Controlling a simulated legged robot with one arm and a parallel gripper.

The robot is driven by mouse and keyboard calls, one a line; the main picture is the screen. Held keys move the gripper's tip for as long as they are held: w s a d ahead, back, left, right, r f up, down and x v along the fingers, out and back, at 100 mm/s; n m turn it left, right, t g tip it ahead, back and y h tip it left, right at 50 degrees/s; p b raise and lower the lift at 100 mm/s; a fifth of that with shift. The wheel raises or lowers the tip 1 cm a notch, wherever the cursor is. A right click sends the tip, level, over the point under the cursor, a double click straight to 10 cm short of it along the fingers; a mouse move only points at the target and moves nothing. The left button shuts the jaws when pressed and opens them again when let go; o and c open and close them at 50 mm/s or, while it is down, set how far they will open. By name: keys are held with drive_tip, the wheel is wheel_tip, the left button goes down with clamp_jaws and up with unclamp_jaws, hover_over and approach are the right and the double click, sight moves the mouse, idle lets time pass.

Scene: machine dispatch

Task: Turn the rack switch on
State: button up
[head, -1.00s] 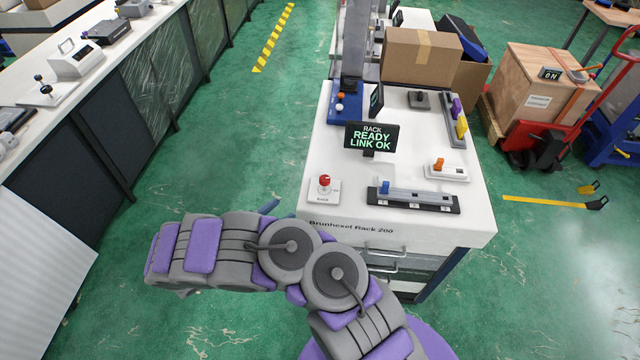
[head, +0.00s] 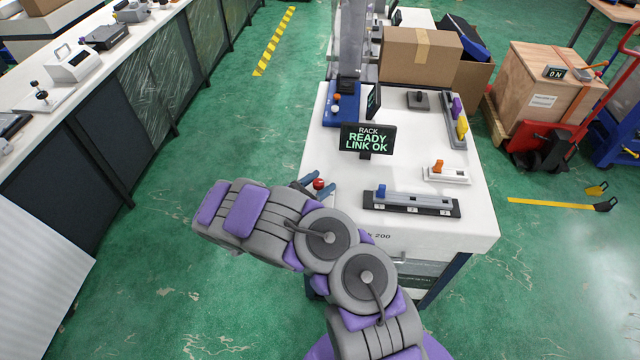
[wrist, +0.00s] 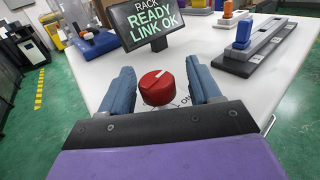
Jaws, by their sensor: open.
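The rack switch is a red round knob (head: 319,184) with a white pointer line, at the front left corner of the white rack top. In the wrist view the red knob (wrist: 158,88) sits between my two blue fingers. My gripper (wrist: 160,90) is open, with one finger to each side of the knob and a visible gap on both sides. In the head view my gripper (head: 319,186) reaches over the corner. An "ON" label shows partly beside the knob. The rack screen (head: 367,139) reads "RACK READY LINK OK".
A slider bar with a blue knob (head: 411,203) lies right of the switch. An orange switch (head: 446,173) stands behind it. The screen rises close behind the red knob. A cardboard box (head: 420,57) stands at the back. Green floor is free at left.

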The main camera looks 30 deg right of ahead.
drive_tip(key=shift+w+d, duration=0.2)
drive_tip(key=shift+d, duration=0.15)
drive_tip(key=shift+a+r, duration=0.15)
drive_tip(key=shift+a, duration=0.9)
drive_tip(key=shift+c, duration=0.7)
drive_tip(key=shift+d, duration=0.8)
drive_tip(key=c, duration=0.8)
drive_tip(key=shift+a, duration=0.2)
drive_tip(key=o, duration=0.7)
drive_tip(key=shift+a, duration=0.1)
drive_tip(key=shift+o, duration=1.2)
drive_tip(key=shift+a, duration=0.15)
